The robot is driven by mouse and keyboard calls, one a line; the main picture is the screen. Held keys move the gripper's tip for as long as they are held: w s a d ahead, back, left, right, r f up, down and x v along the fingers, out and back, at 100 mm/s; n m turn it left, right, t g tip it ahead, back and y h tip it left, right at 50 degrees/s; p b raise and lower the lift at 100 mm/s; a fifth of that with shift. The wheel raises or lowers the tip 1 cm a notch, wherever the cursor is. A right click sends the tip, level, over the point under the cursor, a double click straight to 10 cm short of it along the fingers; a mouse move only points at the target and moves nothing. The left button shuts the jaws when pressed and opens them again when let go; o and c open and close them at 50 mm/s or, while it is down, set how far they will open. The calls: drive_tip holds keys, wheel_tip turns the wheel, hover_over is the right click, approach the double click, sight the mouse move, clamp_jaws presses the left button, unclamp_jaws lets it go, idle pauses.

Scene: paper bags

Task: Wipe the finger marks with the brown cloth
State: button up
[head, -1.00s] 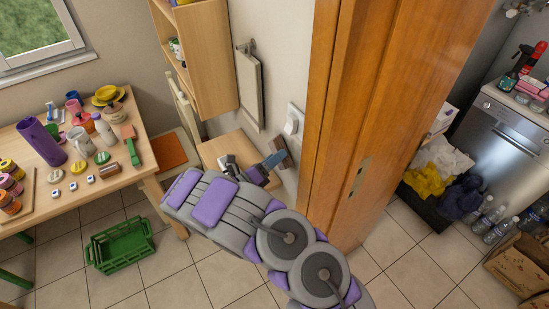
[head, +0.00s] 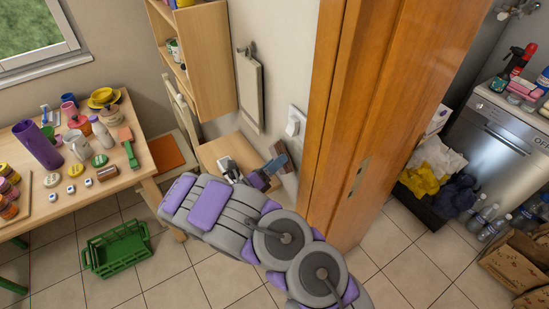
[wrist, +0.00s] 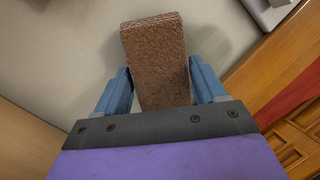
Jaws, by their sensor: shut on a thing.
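My gripper (wrist: 162,90) is shut on the brown cloth (wrist: 155,50), which looks like a thick folded pad standing out between the two blue fingers. In the head view my gripper (head: 268,170) is beside the pale wall (head: 277,70), left of the wooden door frame. The cloth (head: 281,150) is at the wall there, below the white light switch (head: 293,122). I cannot tell whether it touches the wall. In the wrist view the wall (wrist: 60,60) lies behind the cloth, with a soft dark patch right of it that may be shadow. No finger marks can be made out clearly.
The door frame (head: 375,100) stands close on the right. A table (head: 30,215) with cups and jars is at left; a green crate (head: 118,250) is on the floor.

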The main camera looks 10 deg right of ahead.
sight(282, 168)
drive_tip(key=shift+s+d+p, duration=0.35)
drive_tip(key=shift+s+d, duration=0.35)
drive_tip(key=shift+s, duration=0.3)
drive_tip(key=shift+s+d+r, duration=0.1)
drive_tip(key=shift+s+d, duration=0.05)
drive_tip(key=shift+s, duration=0.15)
drive_tip(key=shift+s+p, duration=0.6)
drive_tip(key=shift+s, duration=0.6)
drive_tip(key=shift+s+d+p, duration=0.45)
drive_tip(key=shift+s+d, duration=0.3)
drive_tip(key=shift+s, duration=0.2)
drive_tip(key=shift+s+d, duration=0.2)
drive_tip(key=shift+s, duration=0.3)
drive_tip(key=shift+s+a+r+p, duration=0.1)
drive_tip(key=shift+s+r+p, duration=0.05)
drive_tip(key=shift+r+p, duration=0.9)
drive_tip(key=shift+f, duration=0.1)
